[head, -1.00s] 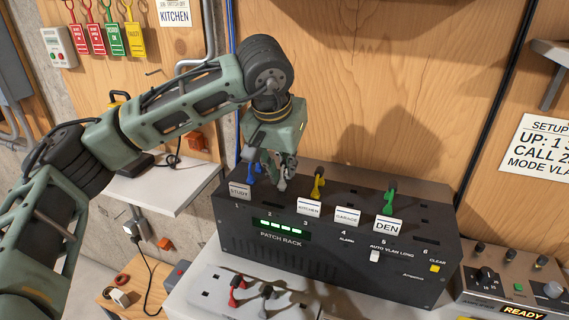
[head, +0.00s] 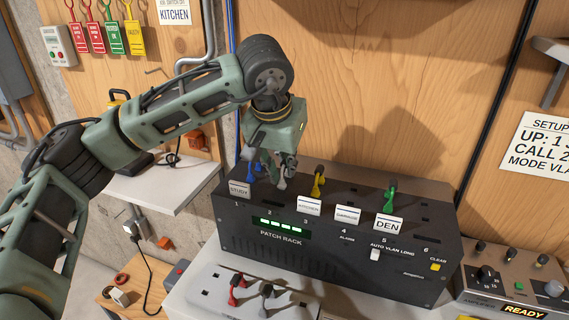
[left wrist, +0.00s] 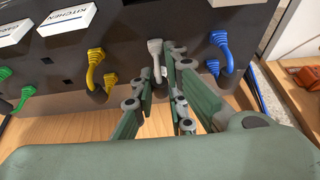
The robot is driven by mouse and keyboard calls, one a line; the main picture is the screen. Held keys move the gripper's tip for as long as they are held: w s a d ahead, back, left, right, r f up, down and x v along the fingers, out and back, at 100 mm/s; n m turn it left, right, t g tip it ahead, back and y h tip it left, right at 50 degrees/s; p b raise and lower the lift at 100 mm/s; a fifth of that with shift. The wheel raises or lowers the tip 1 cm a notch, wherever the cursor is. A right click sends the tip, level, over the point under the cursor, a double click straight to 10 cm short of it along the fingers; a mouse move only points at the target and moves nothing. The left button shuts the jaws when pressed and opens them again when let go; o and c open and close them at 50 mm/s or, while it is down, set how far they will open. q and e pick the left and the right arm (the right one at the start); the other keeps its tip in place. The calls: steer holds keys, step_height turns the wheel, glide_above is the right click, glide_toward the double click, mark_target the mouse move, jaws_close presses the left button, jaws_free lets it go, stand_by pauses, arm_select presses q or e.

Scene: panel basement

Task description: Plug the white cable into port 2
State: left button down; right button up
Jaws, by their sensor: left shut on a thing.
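The patch rack (head: 330,240) is a dark box with numbered ports on its sloped top. My left gripper (head: 281,170) points down over the top near port 2 and is shut on the white cable's plug (head: 282,182). In the left wrist view the pale plug (left wrist: 155,47) is at the fingertips (left wrist: 170,48), close to the rack top, between the yellow and blue plugs. I cannot tell whether it is seated in the port. My right gripper is not in view.
A blue plug (left wrist: 219,40) stands beside the gripper at port 1, a yellow plug (head: 318,183) at port 3 and a green plug (head: 390,195) near port 5. Label cards, including DEN (head: 388,225), stand along the rack edge. Red and grey plugs lie on the surface in front.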

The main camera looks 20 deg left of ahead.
arm_select(q)
steer(key=c, duration=1.7)
jaws_free()
steer(key=o, duration=0.4)
steer(key=shift+r, duration=0.15)
steer(key=shift+r+p, duration=2.65)
steer(key=shift+r, duration=1)
steer(key=shift+f, duration=0.1)
